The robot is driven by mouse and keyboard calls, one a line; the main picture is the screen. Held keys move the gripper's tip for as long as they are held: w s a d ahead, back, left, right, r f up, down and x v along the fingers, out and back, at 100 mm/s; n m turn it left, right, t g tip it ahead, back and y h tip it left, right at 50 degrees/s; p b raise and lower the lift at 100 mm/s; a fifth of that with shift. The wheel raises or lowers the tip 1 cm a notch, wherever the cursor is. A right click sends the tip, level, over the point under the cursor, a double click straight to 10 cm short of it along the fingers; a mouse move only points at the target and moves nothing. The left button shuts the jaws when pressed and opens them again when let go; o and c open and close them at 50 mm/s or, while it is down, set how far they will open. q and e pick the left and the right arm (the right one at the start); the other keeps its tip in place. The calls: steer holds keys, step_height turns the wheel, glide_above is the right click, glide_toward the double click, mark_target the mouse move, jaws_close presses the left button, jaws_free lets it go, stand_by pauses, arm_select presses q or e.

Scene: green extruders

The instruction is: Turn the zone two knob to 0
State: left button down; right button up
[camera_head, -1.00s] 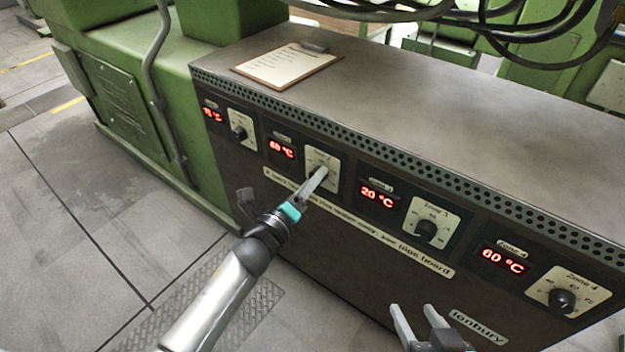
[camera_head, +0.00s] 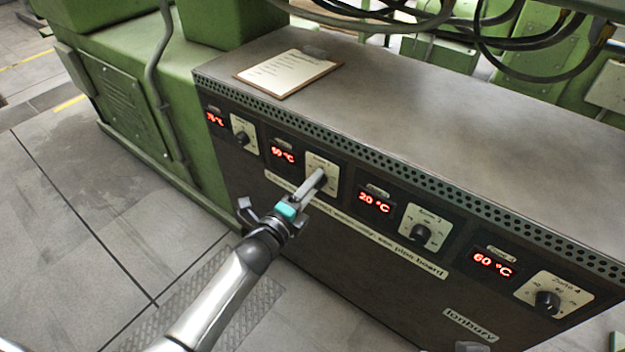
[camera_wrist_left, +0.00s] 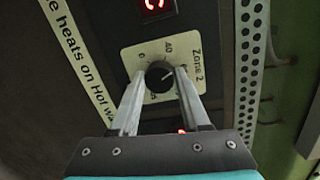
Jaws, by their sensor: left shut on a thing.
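The zone two knob (camera_wrist_left: 159,75) is black and round on a cream plate (camera_wrist_left: 136,58) marked "Zone 2" in the left wrist view. My left gripper (camera_wrist_left: 160,82) has its two fingers on either side of the knob, shut on it. In the head view, my left gripper (camera_head: 314,183) reaches the zone two plate (camera_head: 325,167) and mostly hides the knob. The red zone two display (camera_head: 283,154) left of the plate seems to read about 50 °C. Only a small piece of my right gripper (camera_head: 472,347) shows at the bottom edge; its fingers are out of view.
The zone one knob (camera_head: 241,138), zone three knob (camera_head: 420,234) and zone four knob (camera_head: 546,302) sit along the same dark panel. A clipboard (camera_head: 288,73) lies on the grey cabinet top (camera_head: 420,110). Black cables (camera_head: 530,70) hang above its back edge.

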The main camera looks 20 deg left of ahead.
arm_select(q)
steer(key=shift+a+n+g+h+p, duration=0.1)
steer(key=shift+n+g+h+p, duration=0.35)
steer(key=shift+n+p, duration=2.55)
steer(key=shift+a+n+g+h+p, duration=0.1)
steer(key=shift+n+g+h+p, duration=0.3)
steer(key=shift+n, duration=5.3)
arm_select(e)
steer(key=s+f+g, duration=0.2)
steer(key=s+f, duration=0.2)
steer(key=f, duration=0.9)
steer(key=shift+d+f, duration=0.35)
steer(key=shift+d, duration=0.05)
arm_select(q)
steer(key=shift+d, duration=0.1)
arm_select(e)
steer(key=shift+w+r, duration=0.1)
arm_select(q)
steer(key=shift+c, duration=1.9)
jaws_free()
